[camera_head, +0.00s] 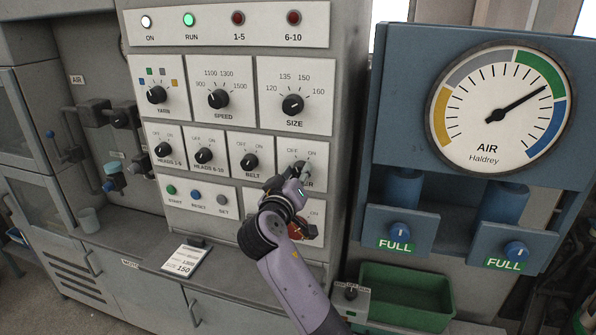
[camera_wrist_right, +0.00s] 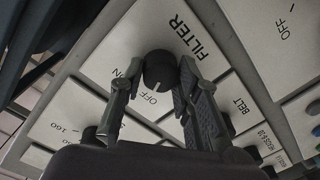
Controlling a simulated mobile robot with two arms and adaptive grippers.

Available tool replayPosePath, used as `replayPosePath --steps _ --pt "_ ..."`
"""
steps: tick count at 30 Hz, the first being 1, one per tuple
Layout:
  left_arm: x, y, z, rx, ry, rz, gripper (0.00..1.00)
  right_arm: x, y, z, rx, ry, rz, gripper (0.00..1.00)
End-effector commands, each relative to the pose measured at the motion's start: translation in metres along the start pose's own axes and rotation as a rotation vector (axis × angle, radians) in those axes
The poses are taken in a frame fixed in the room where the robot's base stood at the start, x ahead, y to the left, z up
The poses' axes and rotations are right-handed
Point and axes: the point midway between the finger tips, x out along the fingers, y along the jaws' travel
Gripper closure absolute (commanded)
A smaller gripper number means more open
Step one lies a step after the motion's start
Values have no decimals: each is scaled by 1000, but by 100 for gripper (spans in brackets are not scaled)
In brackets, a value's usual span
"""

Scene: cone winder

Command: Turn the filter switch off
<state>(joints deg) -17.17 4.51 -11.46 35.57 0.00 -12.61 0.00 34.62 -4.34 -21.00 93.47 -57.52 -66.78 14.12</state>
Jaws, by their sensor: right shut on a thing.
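The filter switch is a round black knob (camera_wrist_right: 159,70) with a white pointer line, on a pale plate lettered FILTER. In the right wrist view its pointer line looks turned toward the OFF mark; the ON mark is partly hidden by a finger. My right gripper (camera_wrist_right: 160,76) has one finger on each side of the knob and is shut on it. In the head view my right gripper (camera_head: 297,173) reaches the filter plate (camera_head: 314,151) from below and covers the knob and part of its label. My left gripper is not in view.
The belt knob (camera_head: 249,162) is just left of the filter plate. A red knob (camera_head: 302,229) sits below, close behind my right arm. A blue air gauge panel (camera_head: 400,110) stands to the right, with a green bin (camera_head: 405,290) below it.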

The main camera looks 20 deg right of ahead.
Motion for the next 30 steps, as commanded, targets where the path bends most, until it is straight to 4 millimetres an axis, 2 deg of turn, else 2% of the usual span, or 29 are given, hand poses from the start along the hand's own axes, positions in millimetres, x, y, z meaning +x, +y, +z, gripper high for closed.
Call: replayPosePath --steps 12,27,28,30 --pt "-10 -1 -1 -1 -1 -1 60 0 0 -2 -159 -4 2 98" --pt "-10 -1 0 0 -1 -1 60 0 0 -2 -176 -3 3 98" --pt "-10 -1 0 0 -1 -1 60 0 0 -2 -176 -3 3 68" --pt "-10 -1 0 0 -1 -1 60 0 0 -2 -175 -3 3 63"
